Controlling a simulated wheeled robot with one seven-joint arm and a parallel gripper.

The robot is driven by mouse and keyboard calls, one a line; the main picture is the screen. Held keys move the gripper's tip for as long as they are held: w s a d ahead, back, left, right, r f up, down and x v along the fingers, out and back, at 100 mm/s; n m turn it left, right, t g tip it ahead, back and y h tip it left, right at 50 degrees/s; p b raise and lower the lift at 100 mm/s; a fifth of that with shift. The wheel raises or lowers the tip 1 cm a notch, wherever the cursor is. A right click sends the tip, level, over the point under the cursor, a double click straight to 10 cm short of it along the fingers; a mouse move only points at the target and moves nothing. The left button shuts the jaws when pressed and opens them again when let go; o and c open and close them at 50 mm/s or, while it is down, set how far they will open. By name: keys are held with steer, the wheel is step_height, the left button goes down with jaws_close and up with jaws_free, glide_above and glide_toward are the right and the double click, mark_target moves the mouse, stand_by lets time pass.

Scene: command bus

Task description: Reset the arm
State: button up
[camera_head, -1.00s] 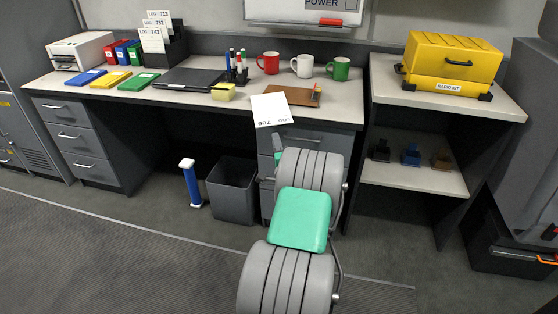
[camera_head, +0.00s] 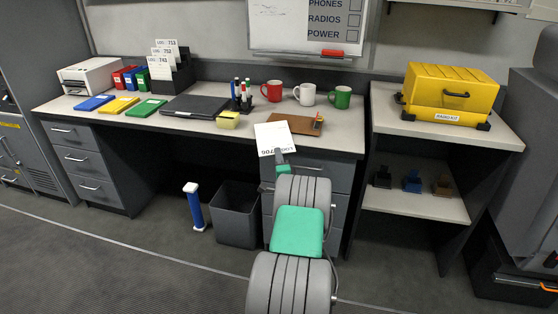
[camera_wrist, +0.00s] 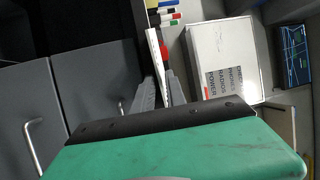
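My gripper (camera_head: 279,158) is in front of the desk's front edge, below the clipboard. Its two fingers (camera_wrist: 158,92) are close together in the wrist view, with a thin white card between them. This white log card (camera_head: 272,136) reads LOG 706, upside down in the head view, and covers part of the desk's front edge. In the wrist view the card (camera_wrist: 154,48) shows nearly edge-on and sticks out beyond the fingertips. My arm stretches forward from the bottom of the head view, with its joints bent little.
The desk (camera_head: 345,140) holds a brown clipboard (camera_head: 295,123), mugs, a pen holder (camera_head: 241,97), a yellow note block (camera_head: 228,120), a laptop (camera_head: 194,106) and a card rack (camera_head: 170,72). A dark bin (camera_head: 235,215) stands below. A yellow radio kit (camera_head: 450,92) sits on the right shelf.

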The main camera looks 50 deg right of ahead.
steer(key=shift+c, duration=0.4)
jaws_close()
step_height(320, 180, up, 11)
steer(key=p, duration=0.7)
stand_by(0.5)
steer(key=f+b, duration=0.3)
steer(key=d+f+b, duration=0.1)
steer(key=f+b, duration=0.5)
steer(key=f, duration=0.1)
steer(key=shift+w+d, duration=0.25)
steer(key=shift+w, duration=0.1)
